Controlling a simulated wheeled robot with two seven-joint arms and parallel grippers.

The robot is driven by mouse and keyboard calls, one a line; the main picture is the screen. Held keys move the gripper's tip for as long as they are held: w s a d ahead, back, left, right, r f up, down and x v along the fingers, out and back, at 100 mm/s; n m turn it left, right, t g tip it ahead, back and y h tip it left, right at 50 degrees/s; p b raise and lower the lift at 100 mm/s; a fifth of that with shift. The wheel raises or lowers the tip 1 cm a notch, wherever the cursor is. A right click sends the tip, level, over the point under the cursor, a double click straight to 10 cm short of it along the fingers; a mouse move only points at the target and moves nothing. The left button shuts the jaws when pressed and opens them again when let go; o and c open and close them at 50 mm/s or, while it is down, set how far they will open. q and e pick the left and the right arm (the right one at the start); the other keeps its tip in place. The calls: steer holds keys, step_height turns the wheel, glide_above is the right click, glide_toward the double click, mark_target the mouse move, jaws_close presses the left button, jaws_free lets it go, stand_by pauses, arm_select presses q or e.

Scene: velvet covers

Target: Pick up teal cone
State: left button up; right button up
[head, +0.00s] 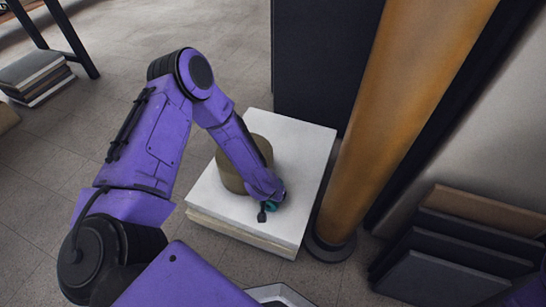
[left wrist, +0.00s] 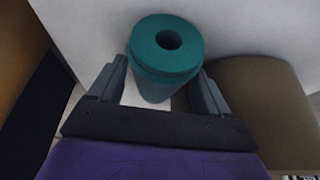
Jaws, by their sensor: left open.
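The teal cone (left wrist: 158,72) stands on a white-topped block (head: 301,152), with a round hole in its top. In the head view only a small part of the cone (head: 271,206) shows, since my left gripper hides the rest. My left gripper (left wrist: 160,80) is open, with one finger on each side of the cone. I cannot tell whether either finger touches it. In the head view this gripper (head: 266,203) is low over the block's front part. My right gripper is out of view.
An olive-brown round object (head: 229,172) stands on the block close beside my left gripper. An orange-brown column (head: 392,125) rises just right of the block. Dark panels (head: 440,275) lean at the lower right. Stacked books (head: 35,75) lie at the far left.

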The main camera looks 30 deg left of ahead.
arm_select(q)
steer(key=shift+w+f, duration=0.15)
steer(key=shift+f, duration=0.25)
steer(key=shift+r, duration=0.15)
steer(key=c, duration=0.8)
